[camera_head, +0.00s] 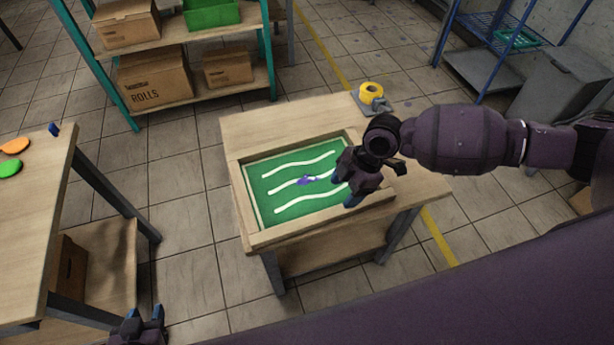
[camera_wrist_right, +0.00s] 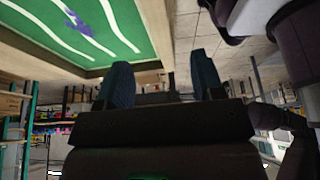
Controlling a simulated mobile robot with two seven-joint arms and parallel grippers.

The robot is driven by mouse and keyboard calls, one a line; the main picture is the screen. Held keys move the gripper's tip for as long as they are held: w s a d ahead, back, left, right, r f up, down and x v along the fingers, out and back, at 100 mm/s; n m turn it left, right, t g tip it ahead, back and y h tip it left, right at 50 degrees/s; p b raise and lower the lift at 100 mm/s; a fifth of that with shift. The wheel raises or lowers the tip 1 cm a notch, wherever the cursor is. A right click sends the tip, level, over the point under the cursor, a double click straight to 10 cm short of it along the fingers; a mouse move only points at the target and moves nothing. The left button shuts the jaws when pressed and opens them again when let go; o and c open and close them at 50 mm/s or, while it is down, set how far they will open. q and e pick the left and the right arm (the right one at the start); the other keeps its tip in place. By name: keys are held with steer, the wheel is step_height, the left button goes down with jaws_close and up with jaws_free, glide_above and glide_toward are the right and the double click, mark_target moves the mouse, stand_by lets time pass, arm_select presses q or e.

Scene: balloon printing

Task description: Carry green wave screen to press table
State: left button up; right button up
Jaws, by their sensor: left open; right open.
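The green wave screen (camera_head: 280,205) lies flat on a wooden table in the middle of the head view. It is a wooden-framed green panel with three white wavy lines and a small purple patch near its centre. Its green face and frame edge also show at the upper left of the right wrist view (camera_wrist_right: 120,25). My right gripper (camera_head: 350,188) is at the screen's right side, overlapping it in the head view; its fingers (camera_wrist_right: 162,78) are apart with nothing between them. I cannot tell whether it touches the frame. My left gripper (camera_head: 138,325) is open, low at the bottom left, away from the screen.
A yellow tape roll (camera_head: 371,92) sits on the table's back right corner. Another wooden table (camera_head: 45,215) at left holds an orange and a green balloon shape. A shelf with boxes (camera_head: 152,80) stands behind. Tiled floor is open between the tables.

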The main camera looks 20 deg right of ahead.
mark_target(326, 214)
steer(key=x, duration=1)
steer(key=shift+w+f+b, duration=0.15)
steer(key=shift+b, duration=0.25)
steer(key=shift+c, duration=0.3)
jaws_close()
